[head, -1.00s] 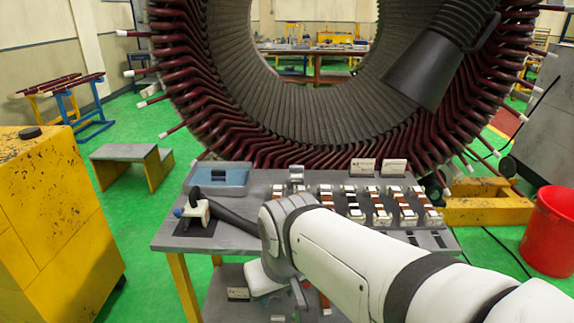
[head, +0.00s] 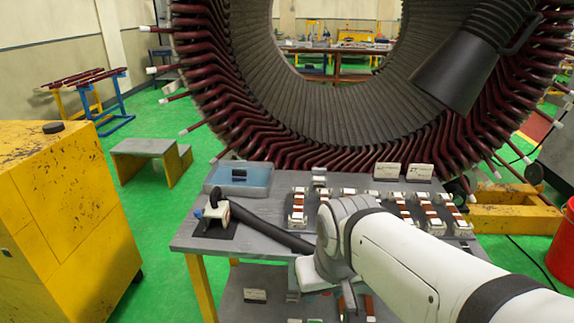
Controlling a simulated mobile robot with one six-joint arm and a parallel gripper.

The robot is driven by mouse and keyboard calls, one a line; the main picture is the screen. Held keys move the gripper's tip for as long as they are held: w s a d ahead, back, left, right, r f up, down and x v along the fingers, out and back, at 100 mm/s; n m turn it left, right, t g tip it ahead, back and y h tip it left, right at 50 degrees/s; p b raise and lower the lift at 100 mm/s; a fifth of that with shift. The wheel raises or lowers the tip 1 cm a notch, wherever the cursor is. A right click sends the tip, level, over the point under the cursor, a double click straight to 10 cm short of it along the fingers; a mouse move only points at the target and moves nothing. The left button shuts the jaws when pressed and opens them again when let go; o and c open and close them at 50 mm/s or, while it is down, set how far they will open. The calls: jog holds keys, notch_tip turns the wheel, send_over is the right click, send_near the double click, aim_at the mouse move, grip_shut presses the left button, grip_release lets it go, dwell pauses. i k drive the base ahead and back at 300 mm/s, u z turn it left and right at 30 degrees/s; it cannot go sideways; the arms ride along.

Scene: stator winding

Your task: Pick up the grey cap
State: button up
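A small dark grey round disc (head: 53,128) lies flat on top of the yellow cabinet (head: 75,170) at the left. It looks like the grey cap, but it is too small to be sure. My white arm reaches in from the lower right, with its grey joint over the front of the grey worktable (head: 262,208). My gripper cannot be made out; the end of the arm is hidden behind or below that joint. The disc is far to the left of the arm, and nothing touches it.
The table holds a blue tray (head: 258,190), a white-and-blue tool (head: 216,212) with a dark bar beside it, and several coil pieces (head: 298,206). The big stator (head: 230,100) stands behind. A grey-topped step (head: 145,150) and open green floor lie between cabinet and table.

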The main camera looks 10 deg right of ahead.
aim_at(318, 174)
jog(key=i, duration=0.9)
